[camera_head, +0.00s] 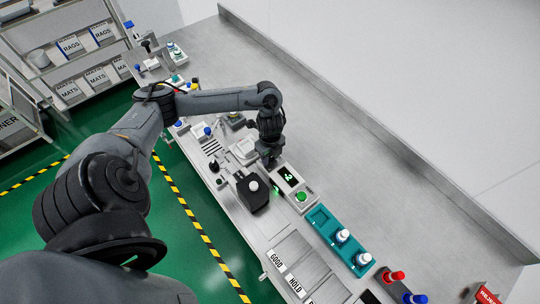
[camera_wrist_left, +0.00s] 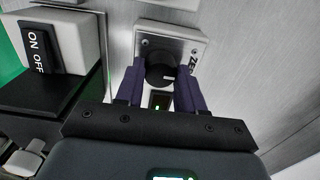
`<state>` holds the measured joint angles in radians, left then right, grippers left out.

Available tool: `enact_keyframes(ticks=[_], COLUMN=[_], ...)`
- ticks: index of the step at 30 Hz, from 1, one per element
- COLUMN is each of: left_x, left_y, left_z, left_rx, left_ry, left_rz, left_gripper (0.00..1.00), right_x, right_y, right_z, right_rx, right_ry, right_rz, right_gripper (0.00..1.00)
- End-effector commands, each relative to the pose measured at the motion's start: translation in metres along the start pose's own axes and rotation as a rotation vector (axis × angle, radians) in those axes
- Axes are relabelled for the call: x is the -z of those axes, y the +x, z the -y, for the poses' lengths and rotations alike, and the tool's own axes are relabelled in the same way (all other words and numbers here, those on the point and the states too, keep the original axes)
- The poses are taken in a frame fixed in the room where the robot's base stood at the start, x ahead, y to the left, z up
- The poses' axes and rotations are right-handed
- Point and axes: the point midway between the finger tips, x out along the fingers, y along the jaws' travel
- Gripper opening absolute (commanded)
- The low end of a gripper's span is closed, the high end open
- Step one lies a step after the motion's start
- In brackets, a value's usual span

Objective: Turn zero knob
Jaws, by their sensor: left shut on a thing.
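The zero knob (camera_wrist_left: 160,70) is a round dark knob on a light grey plate (camera_wrist_left: 187,33), beside a partly hidden label that reads "ZE". In the left wrist view my left gripper (camera_wrist_left: 160,82) has one dark finger on each side of the knob and is shut on it. In the head view my left gripper (camera_head: 270,158) points down at the bench, just behind a unit with a lit green display (camera_head: 289,177). The knob is hidden under the gripper there. My right gripper is in neither view.
A black unit with a white round top (camera_head: 253,186) stands close to the left gripper. A green button (camera_head: 301,196) sits in front of the display. A teal tray (camera_head: 322,221) holds white-topped items. An ON/OFF switch (camera_wrist_left: 38,50) is at left.

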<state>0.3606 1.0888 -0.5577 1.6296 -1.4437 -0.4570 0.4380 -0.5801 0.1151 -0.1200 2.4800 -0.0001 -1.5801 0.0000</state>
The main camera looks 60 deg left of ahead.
Motion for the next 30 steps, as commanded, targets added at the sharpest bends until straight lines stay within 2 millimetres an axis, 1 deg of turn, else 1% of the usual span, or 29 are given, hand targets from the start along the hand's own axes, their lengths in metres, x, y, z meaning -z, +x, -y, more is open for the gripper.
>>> enact_keyframes(ticks=[5, 8, 14, 24, 30], left_x=[0.0, 0.0, 0.0, 0.0, 0.0], left_y=[-0.002, -0.004, -0.006, -0.007, -0.005], left_z=[0.0, 0.0, -0.001, -0.001, -0.001], left_rx=[0.0, 0.0, -0.003, -0.003, -0.002], left_ry=[-0.021, -0.053, -0.17, -0.441, -0.572], left_rz=[0.0, 0.0, 0.0, 0.0, 0.001], left_gripper=[0.07, 0.07, 0.07, 0.07, 0.07], right_x=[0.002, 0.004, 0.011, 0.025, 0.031], right_y=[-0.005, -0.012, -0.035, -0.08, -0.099], right_z=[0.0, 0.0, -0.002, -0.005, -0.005], right_rx=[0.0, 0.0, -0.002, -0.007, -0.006], right_ry=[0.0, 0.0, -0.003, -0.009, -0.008], right_rz=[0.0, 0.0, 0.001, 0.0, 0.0], right_gripper=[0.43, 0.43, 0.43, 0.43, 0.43])
